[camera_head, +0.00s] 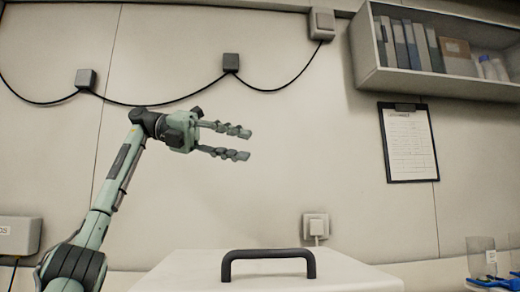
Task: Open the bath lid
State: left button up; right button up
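The bath lid (345,272) is a pale, flat-topped cover at the bottom middle of the head view. A black arched handle (268,254) stands upright on its top. The lid's lower part and the bath under it are cut off by the frame's edge. My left gripper (247,143) shows above the handle, pointing right, with its two fingers apart and nothing between them. It does not touch the handle. My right gripper is not in view.
A wall shelf (445,86) with binders hangs at the upper right, above a clipboard (408,143). Clear containers (482,258) with blue parts stand at the lower right. A grey box (18,236) is at the left edge. Cables run along the wall.

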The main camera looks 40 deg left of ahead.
pick_arm(q)
jog(key=x, duration=0.5)
grip_shut()
dwell(0.3)
jog(key=c, duration=0.6)
grip_release()
jog(key=shift+c, duration=0.2)
jog(key=o, duration=0.6)
jog(key=shift+o, duration=0.2)
